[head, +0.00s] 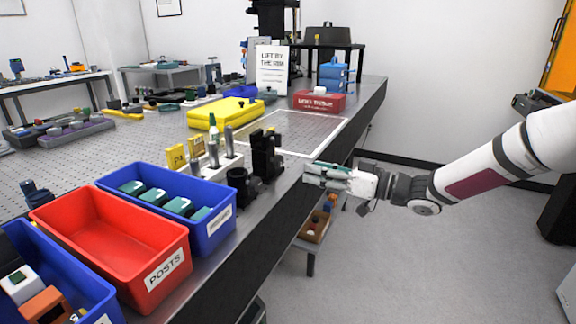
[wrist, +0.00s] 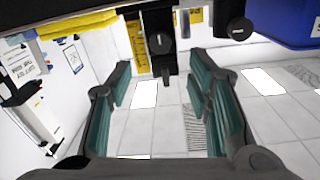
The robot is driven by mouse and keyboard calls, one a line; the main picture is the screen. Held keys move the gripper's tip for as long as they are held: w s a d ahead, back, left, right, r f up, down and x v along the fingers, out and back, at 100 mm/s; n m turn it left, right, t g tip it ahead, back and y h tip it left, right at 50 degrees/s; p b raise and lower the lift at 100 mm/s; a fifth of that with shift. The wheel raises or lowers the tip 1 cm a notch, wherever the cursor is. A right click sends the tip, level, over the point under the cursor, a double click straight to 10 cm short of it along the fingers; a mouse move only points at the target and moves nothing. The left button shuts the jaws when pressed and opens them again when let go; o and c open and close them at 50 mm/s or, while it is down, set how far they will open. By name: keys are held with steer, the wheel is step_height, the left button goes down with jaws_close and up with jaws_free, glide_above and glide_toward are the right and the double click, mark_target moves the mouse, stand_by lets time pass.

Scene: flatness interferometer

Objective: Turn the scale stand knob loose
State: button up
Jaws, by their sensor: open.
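Two black upright stands (head: 265,155) stand close together by the table edge; I take them for the scale stand, but cannot tell for sure. In the wrist view, a black stand with a round dark knob (wrist: 160,42) shows at top centre, upside down. A second round knob (wrist: 240,28) shows to its right. My gripper (head: 318,172), with green-padded fingers, is beyond the table edge, right of the stands. In the wrist view my gripper (wrist: 162,88) is open and empty, its fingers apart, with the first knob lined up roughly between them and not touching.
A red bin marked POSTS (head: 110,235) and a blue bin (head: 170,205) stand left of the stands. A white block with metal posts (head: 215,163) is close beside them. A framed clear plate (head: 290,132) lies behind. Open floor lies right of the table.

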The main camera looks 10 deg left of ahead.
mark_target(281, 161)
steer(key=b+x, duration=0.1)
steer(key=x, duration=0.8)
steer(key=shift+a, duration=0.1)
jaws_close()
